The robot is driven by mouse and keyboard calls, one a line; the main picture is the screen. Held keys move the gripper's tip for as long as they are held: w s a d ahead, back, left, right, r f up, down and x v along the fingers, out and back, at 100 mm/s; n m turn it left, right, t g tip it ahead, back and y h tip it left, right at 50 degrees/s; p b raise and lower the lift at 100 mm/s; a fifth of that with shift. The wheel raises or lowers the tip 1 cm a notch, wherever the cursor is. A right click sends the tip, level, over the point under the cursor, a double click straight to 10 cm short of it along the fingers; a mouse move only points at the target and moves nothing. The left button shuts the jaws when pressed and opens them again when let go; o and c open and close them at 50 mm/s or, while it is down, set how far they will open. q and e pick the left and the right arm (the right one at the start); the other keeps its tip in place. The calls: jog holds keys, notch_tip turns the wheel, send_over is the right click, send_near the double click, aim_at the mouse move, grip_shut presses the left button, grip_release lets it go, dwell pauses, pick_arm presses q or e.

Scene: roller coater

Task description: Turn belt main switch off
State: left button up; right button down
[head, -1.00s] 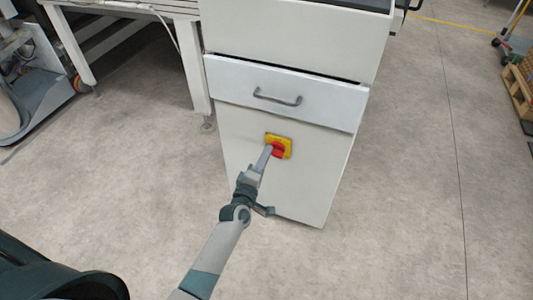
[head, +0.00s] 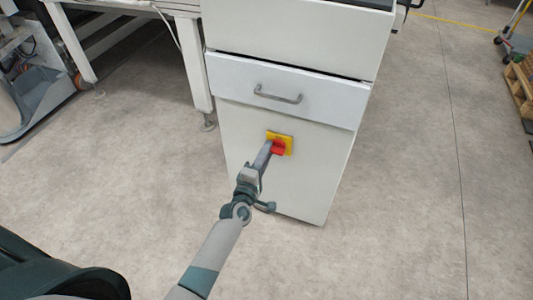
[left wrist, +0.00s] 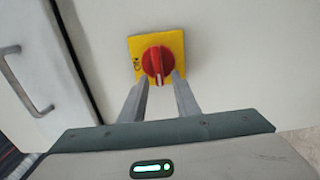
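The belt main switch is a red rotary knob (head: 278,147) on a square yellow plate (head: 287,139), on the front of a white cabinet below its drawer. In the left wrist view the red knob (left wrist: 158,62) has an upright ridge with a white mark at its lower end. My left gripper (head: 268,147) reaches the switch from below. Its two fingers (left wrist: 160,78) stand apart, with tips at the lower left and lower right of the knob. I cannot tell whether they touch it. My right gripper is not in view.
The white cabinet (head: 285,185) has a drawer with a grey handle (head: 278,97) above the switch. A white-legged table frame (head: 195,65) stands at its left. A wooden pallet (head: 520,85) is at the far right. The floor around the cabinet's right side is clear.

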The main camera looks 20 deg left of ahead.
pick_arm(q)
jog(key=shift+s, duration=0.15)
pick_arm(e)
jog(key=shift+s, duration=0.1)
pick_arm(q)
jog(key=s, duration=1.7)
jog(key=shift+a+p, duration=0.25)
jog(key=shift+p, duration=0.1)
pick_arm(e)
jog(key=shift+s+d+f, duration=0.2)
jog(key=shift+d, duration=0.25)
